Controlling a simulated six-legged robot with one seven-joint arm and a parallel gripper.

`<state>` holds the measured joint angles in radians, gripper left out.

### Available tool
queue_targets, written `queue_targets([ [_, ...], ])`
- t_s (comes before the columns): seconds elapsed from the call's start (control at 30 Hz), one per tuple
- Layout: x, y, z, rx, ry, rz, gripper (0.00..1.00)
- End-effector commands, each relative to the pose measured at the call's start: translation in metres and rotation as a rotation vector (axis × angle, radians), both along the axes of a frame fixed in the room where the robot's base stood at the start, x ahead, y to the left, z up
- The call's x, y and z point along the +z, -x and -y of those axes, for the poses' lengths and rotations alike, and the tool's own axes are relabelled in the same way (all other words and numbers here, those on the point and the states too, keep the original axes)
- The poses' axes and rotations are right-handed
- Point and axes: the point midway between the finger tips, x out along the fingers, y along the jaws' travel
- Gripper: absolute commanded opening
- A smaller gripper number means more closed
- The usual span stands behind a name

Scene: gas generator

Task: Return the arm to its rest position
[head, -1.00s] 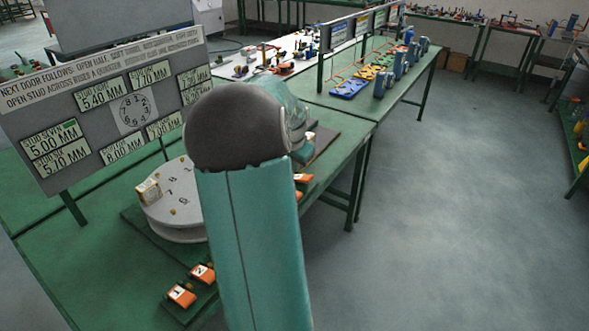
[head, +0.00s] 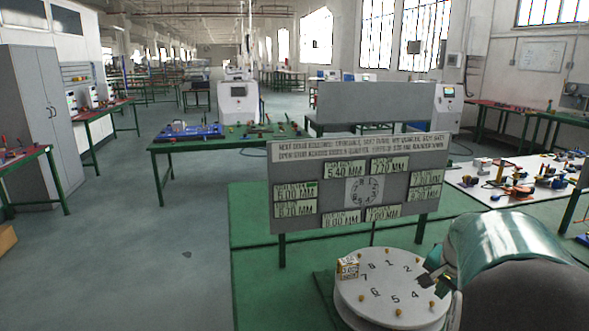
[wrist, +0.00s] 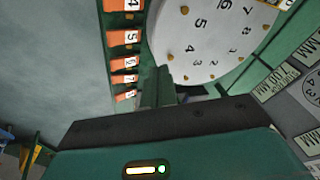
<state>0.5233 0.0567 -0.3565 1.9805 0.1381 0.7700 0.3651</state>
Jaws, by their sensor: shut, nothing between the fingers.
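My arm fills the lower right corner of the head view, with a teal link and a dark rounded joint. My gripper (head: 438,282) shows at the right edge of the round white dial (head: 385,312); I cannot tell whether it touches it. In the wrist view my gripper (wrist: 163,75) is shut and empty, its fingers pointing toward the dial (wrist: 205,45). The dial has numbers and small brass studs around it. A small box with a yellowish face (head: 348,268) stands on its left rim.
Orange numbered tags (wrist: 123,38) line the table edge in the wrist view. A tall grey cabinet (head: 40,120) stands at left.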

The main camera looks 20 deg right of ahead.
Motion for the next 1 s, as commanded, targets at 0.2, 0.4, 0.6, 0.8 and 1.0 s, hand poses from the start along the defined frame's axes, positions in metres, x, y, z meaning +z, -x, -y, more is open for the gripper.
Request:
queue_targets([
  [0.2,0.038,-0.023,-0.140,0.398,0.043,0.036,0.00],
  [0.4,0.056,-0.004,-0.253,0.754,0.122,0.049,0.00],
  [0.6,0.057,0.039,-0.338,1.078,0.235,0.049,0.00],
  [0.8,0.051,0.067,-0.373,1.246,0.313,0.044,0.00],
  [1.0,0.050,0.070,-0.376,1.264,0.321,0.041,0.00],
])
